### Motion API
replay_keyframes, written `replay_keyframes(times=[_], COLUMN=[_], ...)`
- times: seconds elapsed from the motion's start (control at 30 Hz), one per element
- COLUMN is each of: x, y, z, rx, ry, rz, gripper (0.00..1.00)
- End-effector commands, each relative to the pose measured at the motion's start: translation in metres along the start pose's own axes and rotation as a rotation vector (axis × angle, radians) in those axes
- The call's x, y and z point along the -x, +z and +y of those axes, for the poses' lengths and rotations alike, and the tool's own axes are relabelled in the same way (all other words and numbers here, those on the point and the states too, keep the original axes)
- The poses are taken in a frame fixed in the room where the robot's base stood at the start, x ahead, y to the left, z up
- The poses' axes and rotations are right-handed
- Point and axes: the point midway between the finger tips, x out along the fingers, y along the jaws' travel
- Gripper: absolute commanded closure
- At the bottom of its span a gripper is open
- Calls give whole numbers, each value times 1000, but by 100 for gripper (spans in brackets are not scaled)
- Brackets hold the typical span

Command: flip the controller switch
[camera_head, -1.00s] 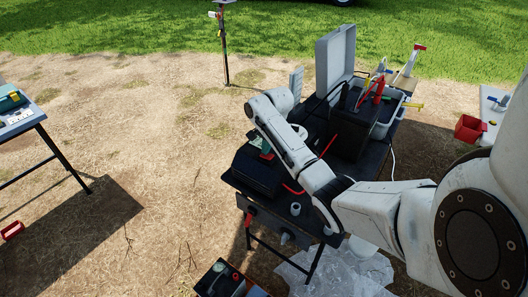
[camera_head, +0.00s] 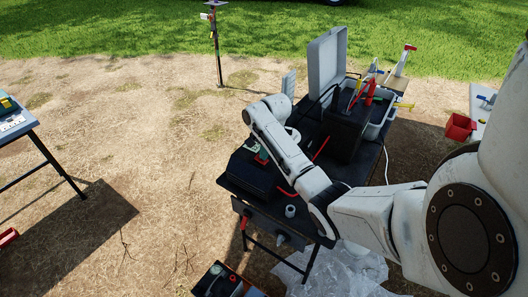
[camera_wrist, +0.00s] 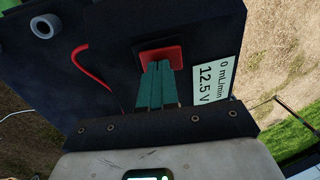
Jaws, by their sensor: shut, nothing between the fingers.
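The controller is a black box (camera_head: 247,177) on the near left part of the dark table. Its red switch (camera_wrist: 165,53) shows in the wrist view, beside a white display (camera_wrist: 213,84) reading 0 mL/min and 12.5 V. My gripper (camera_wrist: 156,68) has teal fingers, shut together and empty. Their tips overlap the lower edge of the red switch in the wrist view; I cannot tell whether they touch it. In the head view my gripper (camera_head: 262,155) is partly hidden by my arm, just above the box.
A black battery-like box (camera_head: 344,135) with red clamps and a grey tub (camera_head: 381,128) stand farther back on the table. An open grey case lid (camera_head: 327,62) rises behind.

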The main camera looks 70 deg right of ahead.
Motion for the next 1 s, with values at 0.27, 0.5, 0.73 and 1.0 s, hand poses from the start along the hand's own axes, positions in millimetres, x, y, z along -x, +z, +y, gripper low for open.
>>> replay_keyframes(times=[0.27,0.5,0.73,1.0], x=[11,40,79,124], y=[-1,-4,-6,-6], z=[-3,-10,-10,-9], rx=[1,3,4,3], ry=[-1,0,-5,-3], rz=[0,0,1,0], gripper=[100,100,100,100])
